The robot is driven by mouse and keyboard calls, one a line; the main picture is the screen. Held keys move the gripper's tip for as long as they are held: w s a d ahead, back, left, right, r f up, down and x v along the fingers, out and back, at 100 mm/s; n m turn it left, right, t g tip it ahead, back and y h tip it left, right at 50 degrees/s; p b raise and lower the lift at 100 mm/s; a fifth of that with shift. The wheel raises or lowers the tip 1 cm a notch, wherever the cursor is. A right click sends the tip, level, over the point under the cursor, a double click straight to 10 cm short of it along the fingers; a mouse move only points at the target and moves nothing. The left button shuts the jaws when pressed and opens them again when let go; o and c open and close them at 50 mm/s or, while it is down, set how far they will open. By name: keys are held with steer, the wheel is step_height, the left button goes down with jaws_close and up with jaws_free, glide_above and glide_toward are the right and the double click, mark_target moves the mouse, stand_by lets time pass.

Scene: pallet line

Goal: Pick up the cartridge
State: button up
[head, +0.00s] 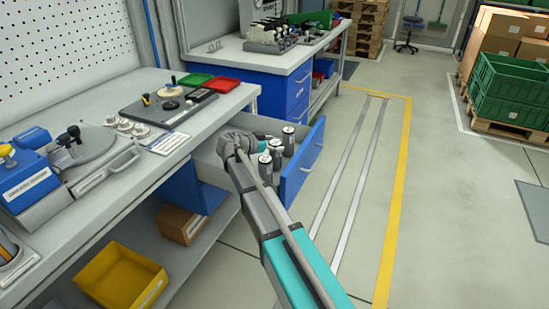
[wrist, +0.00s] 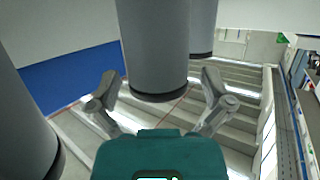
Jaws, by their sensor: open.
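Several grey cylindrical cartridges with dark ends (head: 288,140) stand in the open blue-fronted drawer (head: 303,165) in the head view. In the wrist view, one cartridge (wrist: 157,45) is straight ahead, in line with the gap between the fingers of my gripper (wrist: 160,84). A second cartridge (wrist: 203,25) stands behind it to the right, and a third (wrist: 25,115) is close at the left edge. My gripper is open and empty, at the drawer among the cartridges. In the head view my wrist hides part of the drawer and the fingers.
The workbench (head: 205,125) beside the drawer carries a red tray (head: 222,84), a green tray (head: 195,79) and fixtures. A yellow bin (head: 122,277) and a cardboard box (head: 182,225) sit on the lower shelf. The floor right of the drawer is clear.

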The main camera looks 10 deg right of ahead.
stand_by(0.5)
steer(key=c, duration=1.3)
steer(key=shift+r, duration=0.1)
step_height(320, 180, up, 10)
steer(key=p, duration=1)
